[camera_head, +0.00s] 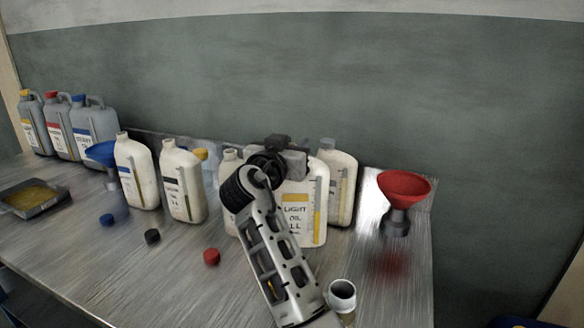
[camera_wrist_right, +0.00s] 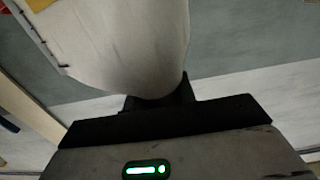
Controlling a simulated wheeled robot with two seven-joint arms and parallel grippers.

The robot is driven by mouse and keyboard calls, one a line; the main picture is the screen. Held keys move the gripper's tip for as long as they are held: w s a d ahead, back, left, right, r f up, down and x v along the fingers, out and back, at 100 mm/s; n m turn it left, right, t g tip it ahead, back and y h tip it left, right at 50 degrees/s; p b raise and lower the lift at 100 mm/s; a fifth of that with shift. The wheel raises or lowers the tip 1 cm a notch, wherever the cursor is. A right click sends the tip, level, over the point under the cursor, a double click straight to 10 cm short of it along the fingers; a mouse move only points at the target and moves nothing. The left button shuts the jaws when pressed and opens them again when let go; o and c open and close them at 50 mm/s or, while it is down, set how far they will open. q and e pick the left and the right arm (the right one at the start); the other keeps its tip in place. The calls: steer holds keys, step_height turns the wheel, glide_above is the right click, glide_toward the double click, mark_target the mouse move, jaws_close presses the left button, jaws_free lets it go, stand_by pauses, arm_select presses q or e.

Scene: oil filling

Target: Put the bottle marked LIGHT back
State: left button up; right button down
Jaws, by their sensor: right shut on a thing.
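The bottle marked LIGHT (camera_head: 312,224) is white with a yellow label and stands upright, on or just above the table; I cannot tell which. My right gripper (camera_head: 280,160) is shut on it near its top, and my arm hides its left part. In the right wrist view the bottle's pale body (camera_wrist_right: 120,45) fills the upper left, against the dark jaws of the gripper (camera_wrist_right: 160,100). My left gripper is not in view.
A red funnel (camera_head: 404,187) stands at the right. A small cup (camera_head: 342,294) and loose caps, one red (camera_head: 211,256), are nearer.

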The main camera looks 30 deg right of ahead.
mark_target(302, 197)
steer(key=shift+w+d+f, duration=0.1)
steer(key=shift+d+f, duration=0.05)
steer(key=shift+f, duration=0.1)
arm_select(q)
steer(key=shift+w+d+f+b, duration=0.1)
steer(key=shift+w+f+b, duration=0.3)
steer(key=shift+b, duration=0.5)
arm_select(e)
steer(key=shift+w+d+f, duration=0.1)
steer(key=shift+w+f, duration=0.1)
steer(key=shift+f, duration=0.5)
steer(key=shift+w+d+f, duration=0.15)
steer(key=shift+f, duration=0.6)
steer(key=shift+w+d+f, duration=0.1)
steer(key=shift+w+f, duration=0.1)
steer(key=shift+f, duration=0.5)
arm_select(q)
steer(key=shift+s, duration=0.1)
arm_select(e)
steer(key=shift+f, duration=0.15)
steer(key=c, duration=1.1)
jaws_free()
steer(key=shift+c, duration=0.2)
